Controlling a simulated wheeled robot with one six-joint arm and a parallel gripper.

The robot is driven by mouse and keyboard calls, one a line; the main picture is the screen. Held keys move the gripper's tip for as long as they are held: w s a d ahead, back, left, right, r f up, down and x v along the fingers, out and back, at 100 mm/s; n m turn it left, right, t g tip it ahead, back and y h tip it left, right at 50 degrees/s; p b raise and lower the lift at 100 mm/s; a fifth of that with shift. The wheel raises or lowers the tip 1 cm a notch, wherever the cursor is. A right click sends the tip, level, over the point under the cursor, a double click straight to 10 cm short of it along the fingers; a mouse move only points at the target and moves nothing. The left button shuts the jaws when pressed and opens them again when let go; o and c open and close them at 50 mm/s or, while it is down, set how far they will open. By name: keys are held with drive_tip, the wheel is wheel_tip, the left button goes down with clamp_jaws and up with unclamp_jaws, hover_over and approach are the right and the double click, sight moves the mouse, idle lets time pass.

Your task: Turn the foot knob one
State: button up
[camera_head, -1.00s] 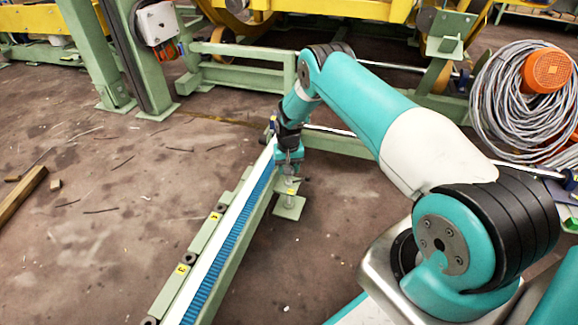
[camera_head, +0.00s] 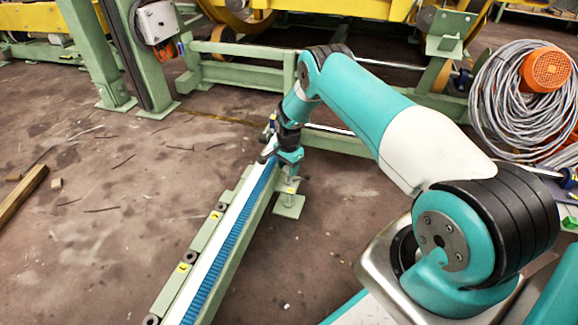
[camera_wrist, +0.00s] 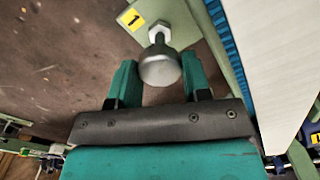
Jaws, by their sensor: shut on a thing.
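Foot knob one (camera_wrist: 159,68) is a round grey metal knob on a threaded stem with a nut. It shows in the wrist view between the two teal fingers of my gripper (camera_wrist: 160,78), which is shut on it. A yellow label marked 1 (camera_wrist: 131,18) sits on the green foot plate beside the stem. In the head view my gripper (camera_head: 289,172) is low over the green foot plate (camera_head: 289,207), at the right side of the long rail. The knob is too small there to tell apart from the gripper.
The long green rail with a blue strip (camera_head: 225,245) runs along the left of my gripper. Green posts (camera_head: 150,75) and yellow machinery stand behind. A coil of grey cable (camera_head: 505,110) lies at the right. Open floor lies left of the rail.

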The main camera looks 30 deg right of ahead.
drive_tip(key=shift+w+r+m, duration=0.1)
drive_tip(key=shift+w+m, duration=0.05)
drive_tip(key=shift+m, duration=0.65)
drive_tip(key=shift+w+m, duration=0.1)
drive_tip(key=shift+m, duration=0.7)
drive_tip(key=o, duration=0.7)
drive_tip(key=shift+a, duration=0.1)
drive_tip(key=shift+o, duration=1.2)
drive_tip(key=shift+s, duration=0.1)
wheel_tip(320, 180, up, 17)
drive_tip(key=p, duration=0.7)
drive_tip(key=shift+r, duration=0.15)
